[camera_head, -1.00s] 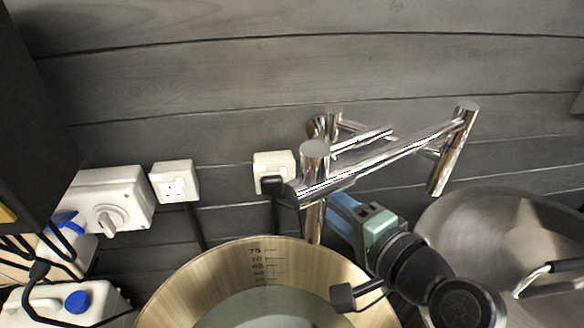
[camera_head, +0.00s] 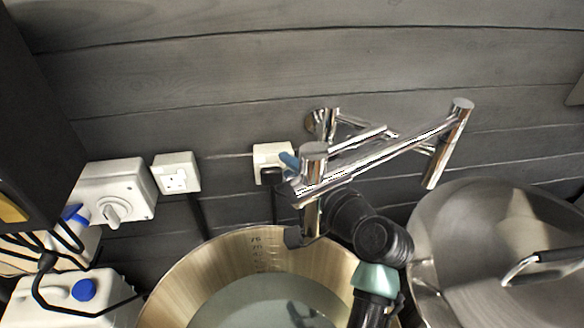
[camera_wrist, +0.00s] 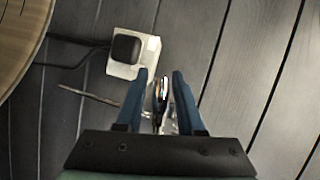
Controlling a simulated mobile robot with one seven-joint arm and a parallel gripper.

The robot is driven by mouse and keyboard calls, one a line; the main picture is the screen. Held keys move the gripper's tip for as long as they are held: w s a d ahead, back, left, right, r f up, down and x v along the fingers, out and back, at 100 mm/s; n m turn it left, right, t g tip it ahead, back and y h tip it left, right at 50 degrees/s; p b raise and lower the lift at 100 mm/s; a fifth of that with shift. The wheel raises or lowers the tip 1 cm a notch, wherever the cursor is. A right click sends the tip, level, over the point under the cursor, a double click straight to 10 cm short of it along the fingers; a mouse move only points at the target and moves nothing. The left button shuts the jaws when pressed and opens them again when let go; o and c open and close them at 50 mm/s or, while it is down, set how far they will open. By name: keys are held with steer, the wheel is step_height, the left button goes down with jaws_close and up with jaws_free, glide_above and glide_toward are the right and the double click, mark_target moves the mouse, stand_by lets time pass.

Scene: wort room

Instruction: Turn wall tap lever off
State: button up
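The chrome wall tap (camera_head: 385,158) is a jointed, folding pipe fixed to the grey plank wall in the head view. In the wrist view, a thin shiny chrome piece, which looks like the tap's lever (camera_wrist: 161,92), stands between the two blue fingers of my gripper (camera_wrist: 159,76). The fingers are apart, with a gap on the left of the lever; contact with the right finger is unclear. In the head view only a blue fingertip (camera_head: 289,160) shows, left of the tap's front joint. The rest of the gripper is hidden behind the tap and my arm.
A white wall socket with a black plug (camera_head: 270,160) is close to the fingers. A large open steel pot (camera_head: 222,258) stands below, a lidded pot (camera_head: 455,235) to the right. Another socket (camera_head: 176,174) and a rotary switch box (camera_head: 115,190) are on the left.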

jaws_close()
stand_by(1.2)
